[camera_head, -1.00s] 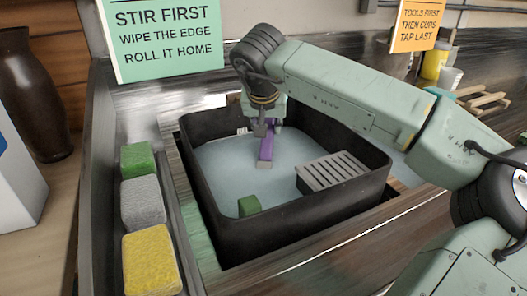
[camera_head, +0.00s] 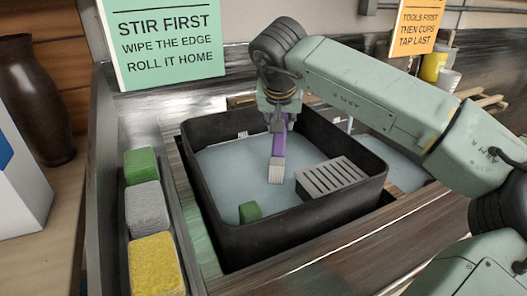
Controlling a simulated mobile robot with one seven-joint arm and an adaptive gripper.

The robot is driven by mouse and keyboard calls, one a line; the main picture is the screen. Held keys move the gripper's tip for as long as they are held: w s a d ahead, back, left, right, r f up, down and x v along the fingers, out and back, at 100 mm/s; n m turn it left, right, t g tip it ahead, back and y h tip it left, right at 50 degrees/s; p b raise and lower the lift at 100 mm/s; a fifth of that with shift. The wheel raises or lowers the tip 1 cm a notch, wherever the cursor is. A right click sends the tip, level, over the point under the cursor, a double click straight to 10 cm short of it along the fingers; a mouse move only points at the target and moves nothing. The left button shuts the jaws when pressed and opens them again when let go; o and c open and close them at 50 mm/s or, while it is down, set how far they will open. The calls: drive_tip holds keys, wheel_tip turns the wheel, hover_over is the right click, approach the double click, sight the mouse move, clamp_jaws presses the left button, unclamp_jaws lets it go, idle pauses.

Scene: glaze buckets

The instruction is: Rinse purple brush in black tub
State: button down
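The black tub (camera_head: 310,220) stands in the middle of the head view and holds pale blue water (camera_head: 235,172). My gripper (camera_head: 278,124) is over the tub and is shut on the purple brush (camera_head: 279,145). The brush hangs downward from the fingers, with its pale bristle end (camera_head: 276,174) lowest, inside the tub's rim. I cannot tell whether the bristles touch the water. The brush's upper end is hidden by the gripper.
A grey slatted grate (camera_head: 332,177) sits at the tub's right side, and a green block (camera_head: 250,212) is near its front left. Green (camera_head: 140,165), grey (camera_head: 147,207) and yellow (camera_head: 155,264) sponges line a tray at left. A second basin (camera_head: 400,172) lies behind right.

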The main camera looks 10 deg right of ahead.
drive_tip(key=shift+r+p, duration=2.65)
drive_tip(key=shift+r, duration=1.15)
drive_tip(key=shift+r, duration=0.1)
wheel_tip(320, 180, up, 7)
drive_tip(key=p, duration=0.4)
drive_tip(key=shift+r, duration=0.15)
